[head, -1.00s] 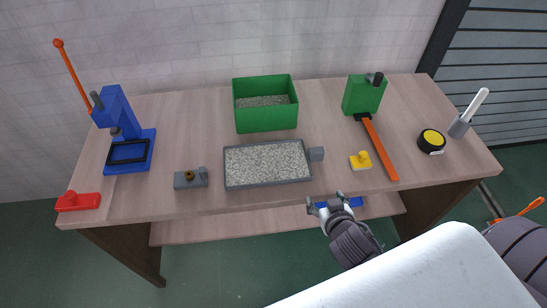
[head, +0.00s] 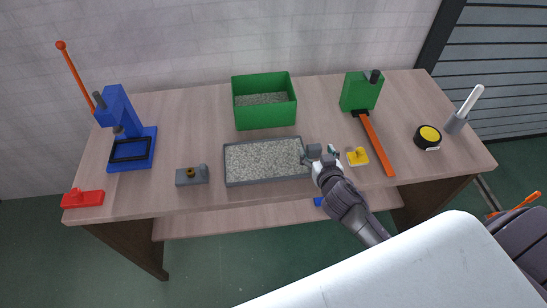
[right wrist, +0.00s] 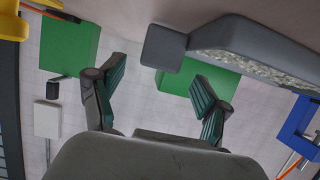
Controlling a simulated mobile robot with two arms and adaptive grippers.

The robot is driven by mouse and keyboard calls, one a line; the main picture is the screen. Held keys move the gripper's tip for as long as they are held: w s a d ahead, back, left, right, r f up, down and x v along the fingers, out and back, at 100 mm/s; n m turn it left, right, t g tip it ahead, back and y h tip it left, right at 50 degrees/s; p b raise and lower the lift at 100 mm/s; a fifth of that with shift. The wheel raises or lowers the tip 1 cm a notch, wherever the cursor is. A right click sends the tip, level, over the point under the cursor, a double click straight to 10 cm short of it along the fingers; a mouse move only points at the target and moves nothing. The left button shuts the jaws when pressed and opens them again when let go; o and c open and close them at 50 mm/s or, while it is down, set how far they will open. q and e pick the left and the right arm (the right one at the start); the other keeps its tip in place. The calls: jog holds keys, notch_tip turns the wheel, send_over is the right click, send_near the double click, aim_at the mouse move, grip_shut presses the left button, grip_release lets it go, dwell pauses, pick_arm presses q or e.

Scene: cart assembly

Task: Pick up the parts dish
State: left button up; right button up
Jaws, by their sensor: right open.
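The parts dish (head: 264,181) is a shallow grey tray full of speckled small parts, lying on the table's front middle. Its grey block handle (head: 314,150) sticks out on the right side. My right gripper (head: 320,156) is open at this handle, with a finger showing on either side of it in the head view. In the right wrist view, the handle (right wrist: 163,47) appears just past the gap between the open fingers (right wrist: 158,78), with the dish (right wrist: 255,48) to its right. Contact is not clear. My left gripper is out of view.
A yellow knobbed piece (head: 357,157) sits close right of the gripper. A green bin (head: 264,118) stands behind the dish and a grey block (head: 192,177) to its left. A green fixture with an orange lever (head: 374,145) stands farther right.

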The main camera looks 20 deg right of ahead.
aim_at(315, 147)
jog(key=x, duration=0.3)
jog(key=shift+w+d+f, duration=0.1)
jog(key=shift+w+f, duration=0.05)
jog(key=shift+w, duration=0.1)
jog(key=shift+s, duration=0.1)
jog(key=c, duration=1.3)
